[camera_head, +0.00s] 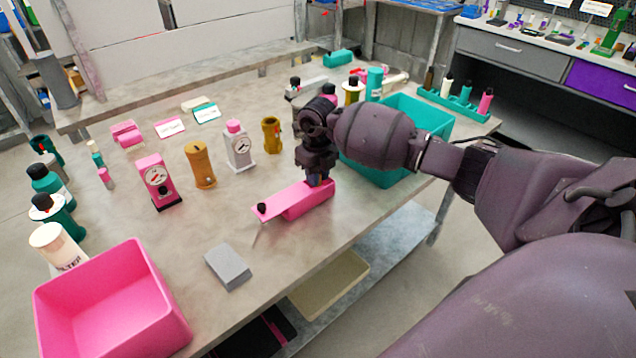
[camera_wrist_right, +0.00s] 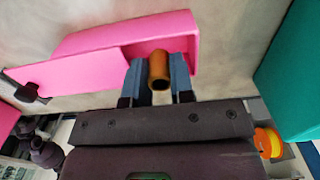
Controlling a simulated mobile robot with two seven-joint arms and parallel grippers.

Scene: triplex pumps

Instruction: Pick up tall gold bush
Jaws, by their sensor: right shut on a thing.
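My right gripper (camera_head: 318,183) is over the right end of a long pink part (camera_head: 300,203) on the table. In the right wrist view its two blue-grey fingers (camera_wrist_right: 159,80) are shut on a small gold bush (camera_wrist_right: 159,66), a hollow cylinder with its open end toward the camera. The pink part (camera_wrist_right: 95,58) shows behind the fingers; I cannot tell whether the bush touches it. In the head view the held bush is hidden by the gripper. My left gripper is not in view.
A teal bin (camera_head: 375,175) stands just behind and right of my right gripper. A pink bin (camera_head: 110,305) is at the front left, with a grey block (camera_head: 228,268) nearer the middle. Gold (camera_head: 200,165), pink (camera_head: 158,183) and white (camera_head: 238,150) upright parts stand to the left.

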